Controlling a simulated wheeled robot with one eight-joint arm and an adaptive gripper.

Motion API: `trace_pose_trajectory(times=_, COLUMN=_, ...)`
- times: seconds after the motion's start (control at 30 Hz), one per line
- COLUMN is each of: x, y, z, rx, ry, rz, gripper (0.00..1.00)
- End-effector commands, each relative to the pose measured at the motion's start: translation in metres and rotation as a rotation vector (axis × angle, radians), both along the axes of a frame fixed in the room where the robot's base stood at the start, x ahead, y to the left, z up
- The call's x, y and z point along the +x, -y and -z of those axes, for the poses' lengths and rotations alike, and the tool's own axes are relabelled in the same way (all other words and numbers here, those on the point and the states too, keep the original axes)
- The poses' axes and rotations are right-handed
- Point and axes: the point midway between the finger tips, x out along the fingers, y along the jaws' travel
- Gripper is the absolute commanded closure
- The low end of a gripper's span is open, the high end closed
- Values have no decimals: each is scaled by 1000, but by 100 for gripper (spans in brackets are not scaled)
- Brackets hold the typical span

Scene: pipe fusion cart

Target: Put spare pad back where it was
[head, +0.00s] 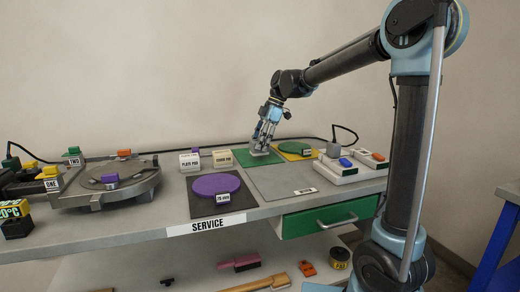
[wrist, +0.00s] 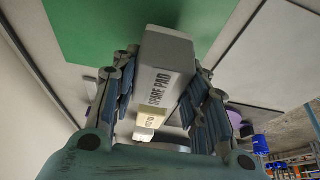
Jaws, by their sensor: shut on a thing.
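My gripper (head: 261,146) is shut on the spare pad (wrist: 167,72), a pale grey-white block. Its "SPARE PAD" label faces the wrist camera between the two fingers. In the head view the pad (head: 258,150) is mostly covered by the fingers, low over the green mat (head: 247,161). The green mat also shows beyond the pad in the wrist view (wrist: 100,30). I cannot tell whether the pad touches the mat.
Two cream labelled pads, the plate pad (head: 190,162) and another pad (head: 223,158), stand left of the green mat. A purple disc (head: 216,185) lies in front. The grey panel (head: 290,181) is bare.

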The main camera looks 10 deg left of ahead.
Motion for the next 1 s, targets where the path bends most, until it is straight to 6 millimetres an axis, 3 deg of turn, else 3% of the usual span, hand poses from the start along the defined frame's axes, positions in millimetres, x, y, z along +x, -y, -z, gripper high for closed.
trace_pose_trajectory(times=0.17, x=0, y=0, z=20, rx=0, ry=0, rz=1, gripper=81)
trace_pose_trajectory(times=0.47, x=0, y=0, z=22, rx=0, ry=0, rz=1, gripper=81)
trace_pose_trajectory(times=0.5, x=0, y=0, z=22, rx=0, ry=0, rz=1, gripper=57)
trace_pose_trajectory(times=0.6, x=0, y=0, z=22, rx=0, ry=0, rz=1, gripper=39)
trace_pose_trajectory(times=1.0, x=0, y=1, z=18, rx=0, ry=0, rz=0, gripper=39)
